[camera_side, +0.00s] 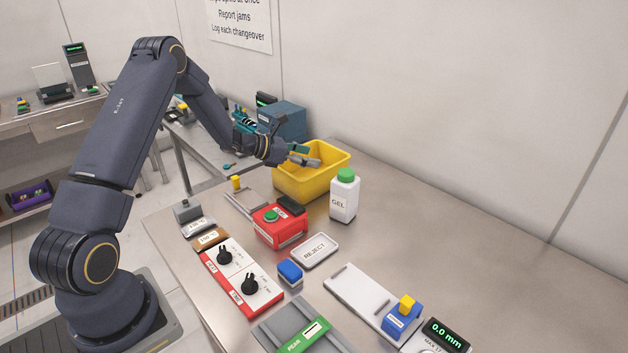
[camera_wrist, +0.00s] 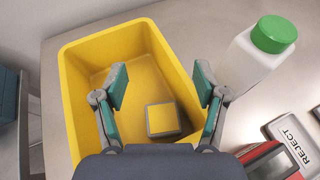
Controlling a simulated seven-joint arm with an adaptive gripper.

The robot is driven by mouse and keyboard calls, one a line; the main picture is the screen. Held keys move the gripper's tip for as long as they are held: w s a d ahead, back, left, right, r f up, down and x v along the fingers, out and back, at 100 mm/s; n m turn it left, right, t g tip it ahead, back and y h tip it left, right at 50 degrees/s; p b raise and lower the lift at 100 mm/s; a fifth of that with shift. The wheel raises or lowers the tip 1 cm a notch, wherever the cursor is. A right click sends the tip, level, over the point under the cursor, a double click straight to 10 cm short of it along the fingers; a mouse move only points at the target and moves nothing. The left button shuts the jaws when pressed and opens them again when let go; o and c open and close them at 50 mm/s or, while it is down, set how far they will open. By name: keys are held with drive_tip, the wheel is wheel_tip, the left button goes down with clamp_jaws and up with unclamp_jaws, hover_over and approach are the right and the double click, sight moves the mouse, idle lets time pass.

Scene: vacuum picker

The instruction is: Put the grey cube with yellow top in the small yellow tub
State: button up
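The small yellow tub (camera_side: 328,174) stands towards the back of the steel table in the side view, and it fills much of the wrist view (camera_wrist: 77,100). The grey cube with yellow top (camera_wrist: 163,118) lies on the tub's floor in the wrist view, near the wall closest to my gripper. In the side view the tub wall hides the cube. My gripper (camera_side: 308,156) is above the tub. In the wrist view my gripper (camera_wrist: 162,90) has its green-padded fingers wide apart with nothing between them.
A white GEL bottle with a green cap (camera_side: 344,194) stands right beside the tub. A red box with a green button (camera_side: 279,226), a REJECT tray (camera_side: 315,251) and a blue block (camera_side: 290,272) sit in front. The table's right side (camera_side: 480,240) is clear.

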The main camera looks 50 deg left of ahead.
drive_tip(key=shift+r, duration=0.1)
drive_tip(key=shift+r, duration=0.3)
drive_tip(key=v, duration=1.2)
drive_tip(key=s+d+r+m+g+h, duration=0.1)
drive_tip(key=s+d+r+m+g, duration=0.35)
drive_tip(key=d+m, duration=0.45)
drive_tip(key=s+d+r+m+g+h, duration=0.1)
drive_tip(key=s+d+r+m+g, duration=0.35)
drive_tip(key=d, duration=0.75)
drive_tip(key=s+r+m+y, duration=0.1)
drive_tip(key=s+m+y, duration=0.1)
drive_tip(key=s+m, duration=0.3)
drive_tip(key=s+r+m+t+y, duration=0.1)
drive_tip(key=s+m+y, duration=0.1)
drive_tip(key=s+m, duration=0.3)
drive_tip(key=s+r+m+t+y, duration=0.1)
drive_tip(key=s+m+y, duration=0.2)
drive_tip(key=s+m, duration=0.3)
drive_tip(key=shift+d+r+m, duration=0.1)
drive_tip(key=shift+d+m, duration=0.1)
drive_tip(key=shift+m, duration=0.85)
drive_tip(key=shift+o, duration=0.2)
